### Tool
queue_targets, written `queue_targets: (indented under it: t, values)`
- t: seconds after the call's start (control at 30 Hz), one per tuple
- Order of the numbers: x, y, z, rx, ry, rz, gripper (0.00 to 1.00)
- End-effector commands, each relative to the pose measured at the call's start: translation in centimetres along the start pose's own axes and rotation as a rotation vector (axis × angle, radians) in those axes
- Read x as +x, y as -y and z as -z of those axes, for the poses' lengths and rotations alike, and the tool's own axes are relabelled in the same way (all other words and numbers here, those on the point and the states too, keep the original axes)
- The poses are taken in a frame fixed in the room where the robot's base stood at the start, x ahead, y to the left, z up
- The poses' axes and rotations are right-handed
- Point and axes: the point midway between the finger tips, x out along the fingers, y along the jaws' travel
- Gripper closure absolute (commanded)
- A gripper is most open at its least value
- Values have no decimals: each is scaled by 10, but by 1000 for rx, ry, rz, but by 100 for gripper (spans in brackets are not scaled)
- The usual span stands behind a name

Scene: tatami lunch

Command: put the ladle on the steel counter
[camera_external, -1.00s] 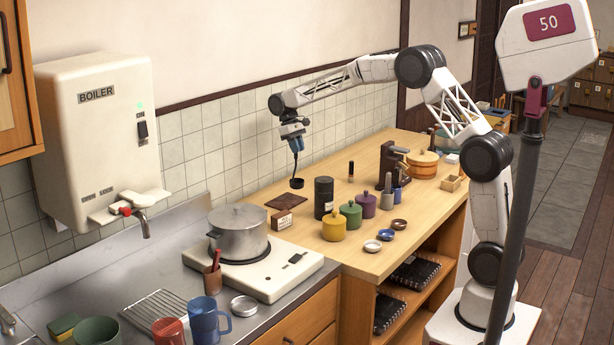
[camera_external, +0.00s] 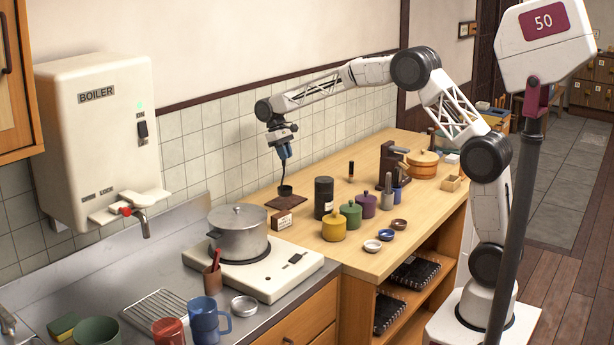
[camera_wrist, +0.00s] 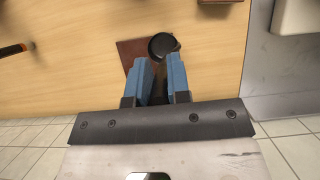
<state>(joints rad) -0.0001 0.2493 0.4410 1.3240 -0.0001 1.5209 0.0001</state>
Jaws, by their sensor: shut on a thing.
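My gripper (camera_external: 283,151) is shut on a dark ladle (camera_external: 285,189), held with its bowl hanging down. In the external view the bowl is over or near a dark brown mat on the wooden counter; I cannot tell its exact height. In the wrist view the black ladle bowl (camera_wrist: 162,46) shows beyond the blue fingers (camera_wrist: 159,78), overlapping the brown mat (camera_wrist: 130,50). The handle is mostly hidden between the fingers. The steel counter (camera_external: 182,270) lies to the left of the wooden one, and its edge shows at right in the wrist view (camera_wrist: 285,88).
A steel pot (camera_external: 238,232) stands on a white cooker (camera_external: 283,273) on the steel counter. A small wooden block (camera_external: 281,219) is near the mat. A black canister (camera_external: 323,197) and coloured jars stand to the right. A boiler (camera_external: 100,140) hangs on the wall.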

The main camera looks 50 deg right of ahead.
Motion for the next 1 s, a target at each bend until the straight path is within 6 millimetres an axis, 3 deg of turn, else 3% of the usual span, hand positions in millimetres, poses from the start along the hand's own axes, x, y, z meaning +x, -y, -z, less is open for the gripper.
queue_targets:
  t: [0.27,0.5,0.7,0.83,1.0]
  values:
    - [-50,0,-20,0,-4,0,100]
    - [-116,0,-48,0,-4,0,100]
    - [-160,0,-66,0,-3,0,100]
    - [-184,0,-76,0,-3,0,100]
    - [-180,33,-78,-28,-1,-11,100]
